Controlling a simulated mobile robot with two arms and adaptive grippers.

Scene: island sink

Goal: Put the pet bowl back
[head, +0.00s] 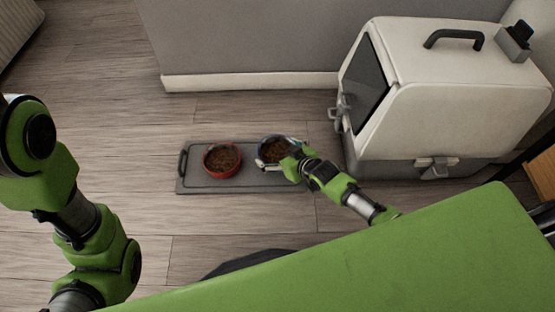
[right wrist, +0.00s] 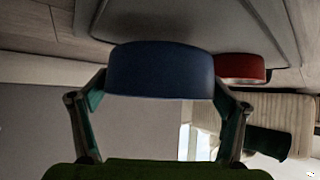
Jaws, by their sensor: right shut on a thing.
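The blue pet bowl (right wrist: 160,70) sits between the two fingers of my right gripper (right wrist: 166,88) in the right wrist view. In the head view this bowl (head: 272,151) holds brown food and is over the right part of the dark grey tray (head: 245,184). My right gripper (head: 284,156) is shut on it from the right. I cannot tell whether the bowl touches the tray. A red bowl (head: 222,160) of brown food stands on the tray's left part, and it also shows in the right wrist view (right wrist: 240,68). My left gripper is out of view.
A white and grey pet carrier (head: 455,95) stands on the floor to the right of the tray. A grey wall with a white baseboard (head: 250,81) runs behind. The wooden floor (head: 120,130) left of the tray is clear.

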